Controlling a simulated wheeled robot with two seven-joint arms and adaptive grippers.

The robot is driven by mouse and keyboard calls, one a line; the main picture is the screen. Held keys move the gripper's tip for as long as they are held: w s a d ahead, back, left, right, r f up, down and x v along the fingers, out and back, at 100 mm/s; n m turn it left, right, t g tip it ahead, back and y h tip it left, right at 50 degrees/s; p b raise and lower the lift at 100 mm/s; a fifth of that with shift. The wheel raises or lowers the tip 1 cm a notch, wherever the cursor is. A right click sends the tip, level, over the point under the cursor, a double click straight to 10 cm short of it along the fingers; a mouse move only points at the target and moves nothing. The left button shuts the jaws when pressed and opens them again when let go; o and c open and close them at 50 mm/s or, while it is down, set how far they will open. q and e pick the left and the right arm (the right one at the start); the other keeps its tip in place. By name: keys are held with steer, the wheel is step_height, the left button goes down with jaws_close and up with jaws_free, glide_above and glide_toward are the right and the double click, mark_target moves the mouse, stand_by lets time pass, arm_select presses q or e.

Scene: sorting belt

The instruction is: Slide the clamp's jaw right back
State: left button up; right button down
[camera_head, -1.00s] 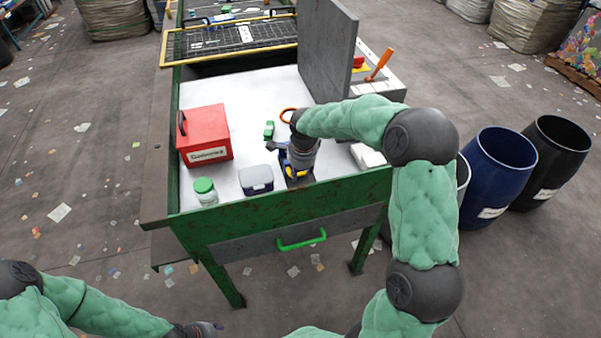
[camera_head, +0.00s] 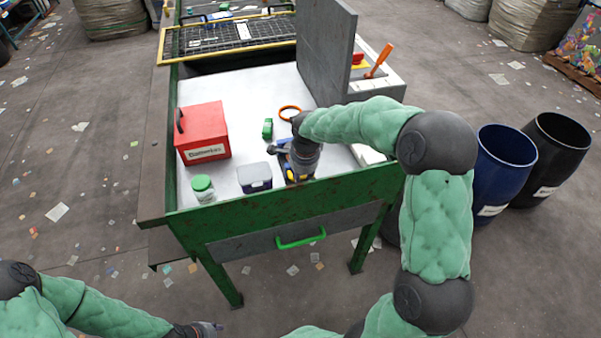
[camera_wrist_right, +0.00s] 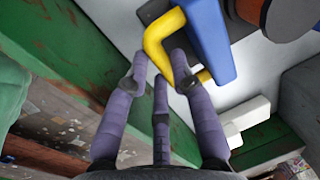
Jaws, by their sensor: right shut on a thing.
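The clamp (camera_head: 284,146) is blue and yellow and lies at the near side of the white table top, partly hidden under my right gripper. In the right wrist view its blue body (camera_wrist_right: 208,38) and a bent yellow part (camera_wrist_right: 156,38) show close up. My right gripper (camera_head: 292,166) reaches down over it. In the wrist view the fingers of my right gripper (camera_wrist_right: 161,66) are closed around the yellow part. How far the jaw stands open cannot be seen. My left gripper (camera_head: 208,328) is at the bottom edge, away from the table; its fingers are too unclear to read.
Left of the clamp are a lidded grey box (camera_head: 254,178), a green-capped jar (camera_head: 203,188) and a red box (camera_head: 204,133). A small green object (camera_head: 267,128) and an orange ring (camera_head: 289,111) lie behind it. A grey panel (camera_head: 327,50) stands at the back right.

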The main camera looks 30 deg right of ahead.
steer(key=shift+s+f, duration=0.1)
steer(key=shift+s, duration=0.05)
steer(key=c, duration=1.3)
jaws_free()
steer(key=shift+s+a, duration=0.1)
steer(key=shift+s, duration=0.05)
steer(key=shift+r, duration=0.2)
steer(key=r, duration=0.4)
steer(key=s+r, duration=0.1)
steer(key=r, duration=0.2)
steer(key=s+r, duration=0.1)
steer(key=r, duration=0.3)
steer(key=shift+a+r, duration=0.2)
steer(key=shift+r, duration=0.1)
